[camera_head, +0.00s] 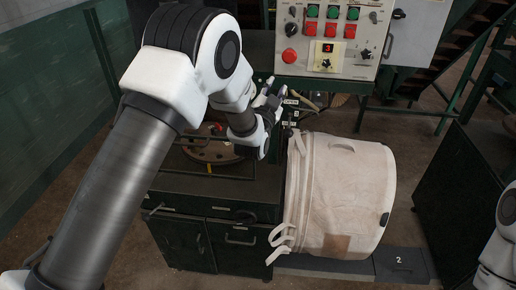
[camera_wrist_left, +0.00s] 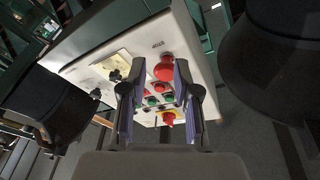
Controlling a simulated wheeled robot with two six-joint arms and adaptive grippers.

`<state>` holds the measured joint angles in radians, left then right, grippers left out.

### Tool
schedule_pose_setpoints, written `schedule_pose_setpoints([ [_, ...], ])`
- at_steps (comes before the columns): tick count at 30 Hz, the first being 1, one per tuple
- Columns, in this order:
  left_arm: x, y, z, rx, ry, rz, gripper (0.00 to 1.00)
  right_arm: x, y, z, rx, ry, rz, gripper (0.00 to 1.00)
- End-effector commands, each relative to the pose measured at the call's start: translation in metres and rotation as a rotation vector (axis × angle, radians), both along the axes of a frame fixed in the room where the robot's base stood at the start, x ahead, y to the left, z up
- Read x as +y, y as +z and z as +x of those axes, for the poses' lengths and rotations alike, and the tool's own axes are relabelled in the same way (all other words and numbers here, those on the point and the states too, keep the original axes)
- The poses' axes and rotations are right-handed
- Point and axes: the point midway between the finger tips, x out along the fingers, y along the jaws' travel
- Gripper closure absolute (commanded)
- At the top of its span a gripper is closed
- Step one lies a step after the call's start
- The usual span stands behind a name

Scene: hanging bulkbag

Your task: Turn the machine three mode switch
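The control panel (camera_head: 332,38) is a pale box with rows of buttons. A red display showing 3 (camera_head: 327,48) sits above a yellow plate with a small dark knob (camera_head: 326,63); I take this knob for the mode switch. In the left wrist view the panel is tilted, with a yellow plate and dark knob (camera_wrist_left: 115,74) left of the fingers. My left gripper (camera_head: 268,97) is below and left of the panel, apart from it. Its two purple-padded fingers (camera_wrist_left: 157,92) are spread with nothing between them. My right gripper is out of view; only its arm shows at the right edge.
A red mushroom button (camera_head: 289,56) and other dark knobs (camera_head: 366,54) are on the panel. A dark green cabinet (camera_head: 215,215) is under my left arm. Green stairs (camera_head: 450,40) rise at the back right.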

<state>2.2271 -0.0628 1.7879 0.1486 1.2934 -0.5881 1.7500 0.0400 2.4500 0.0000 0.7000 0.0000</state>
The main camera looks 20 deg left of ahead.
Motion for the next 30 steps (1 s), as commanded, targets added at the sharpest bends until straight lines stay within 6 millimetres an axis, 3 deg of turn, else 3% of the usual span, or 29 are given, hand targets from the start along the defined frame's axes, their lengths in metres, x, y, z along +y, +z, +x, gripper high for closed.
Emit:
schedule_pose_setpoints([
  [1,0.001,-0.016,-0.001,0.016,0.001,-0.001,0.69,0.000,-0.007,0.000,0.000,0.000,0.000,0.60],
  [18,0.009,-0.142,-0.029,0.206,0.007,-0.011,0.69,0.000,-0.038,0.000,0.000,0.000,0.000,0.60],
  [24,0.011,-0.164,-0.036,0.245,0.008,-0.014,0.69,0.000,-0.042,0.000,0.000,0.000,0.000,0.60],
  [30,0.011,-0.166,-0.037,0.250,0.008,-0.014,0.69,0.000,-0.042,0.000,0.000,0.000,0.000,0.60],
])
